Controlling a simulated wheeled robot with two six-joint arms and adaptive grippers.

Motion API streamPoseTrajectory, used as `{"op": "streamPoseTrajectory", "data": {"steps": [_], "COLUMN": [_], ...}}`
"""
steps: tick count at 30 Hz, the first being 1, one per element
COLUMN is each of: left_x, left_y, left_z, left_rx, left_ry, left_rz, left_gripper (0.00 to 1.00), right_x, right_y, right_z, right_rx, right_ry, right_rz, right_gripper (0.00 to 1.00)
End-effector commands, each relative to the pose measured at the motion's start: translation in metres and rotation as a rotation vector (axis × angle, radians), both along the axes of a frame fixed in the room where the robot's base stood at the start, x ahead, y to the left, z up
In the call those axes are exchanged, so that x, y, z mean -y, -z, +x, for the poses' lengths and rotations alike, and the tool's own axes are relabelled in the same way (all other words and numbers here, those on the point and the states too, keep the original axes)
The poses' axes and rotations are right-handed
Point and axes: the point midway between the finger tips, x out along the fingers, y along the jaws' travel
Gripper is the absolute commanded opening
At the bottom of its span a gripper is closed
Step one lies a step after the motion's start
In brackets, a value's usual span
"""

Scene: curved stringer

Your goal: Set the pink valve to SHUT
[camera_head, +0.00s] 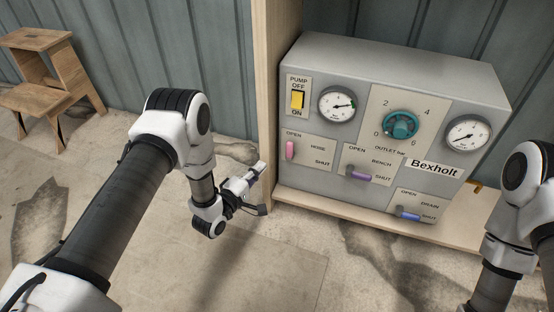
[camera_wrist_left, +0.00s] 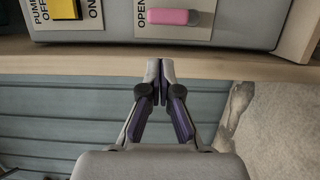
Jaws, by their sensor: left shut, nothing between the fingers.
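The pink valve handle (camera_head: 290,150) sits on the grey panel's HOSE plate (camera_head: 312,151). It stands upright by the OPEN label, with SHUT printed at the plate's lower right. In the left wrist view the pink handle (camera_wrist_left: 167,16) lies across the top of the picture, beyond the fingertips. My left gripper (camera_head: 259,168) is shut and empty, to the left of the panel and apart from the handle. Its closed fingertips show in the left wrist view (camera_wrist_left: 160,68). My right arm shows at the right edge, but its gripper is out of view.
The panel also carries a purple BENCH handle (camera_head: 361,173), a blue DRAIN handle (camera_head: 408,213), a teal outlet knob (camera_head: 401,125), a yellow pump switch (camera_head: 297,100) and two gauges. A wooden post (camera_head: 264,60) stands left of the panel. A wooden step stool (camera_head: 45,80) is far left.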

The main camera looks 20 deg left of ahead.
Motion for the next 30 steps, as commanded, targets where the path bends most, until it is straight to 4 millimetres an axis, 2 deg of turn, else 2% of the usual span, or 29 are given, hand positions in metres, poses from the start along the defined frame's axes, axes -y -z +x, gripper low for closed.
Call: {"op": "streamPoseTrajectory", "data": {"steps": [8,11,14,24,30], "left_x": [0.0,0.002,0.006,0.024,0.028], "left_y": [-0.002,0.0,0.001,0.002,-0.001], "left_z": [0.001,0.007,0.02,0.082,0.096], "left_rx": [0.0,0.002,0.003,0.003,-0.001], "left_ry": [0.0,0.001,0.002,0.002,0.0], "left_rz": [0.0,0.0,0.0,0.001,0.0], "left_gripper": [0.0,0.0,0.0,0.0,0.0], "right_x": [0.0,0.0,0.0,0.001,0.001], "right_y": [-0.001,0.003,0.012,0.044,0.047], "right_z": [0.0,0.0,0.0,0.001,0.002], "right_rx": [0.001,0.001,0.001,0.004,0.005], "right_ry": [0.0,0.0,0.0,0.005,0.007], "right_rz": [0.0,0.0,0.0,-0.001,-0.001], "right_gripper": [0.4,0.4,0.4,0.4,0.4]}}
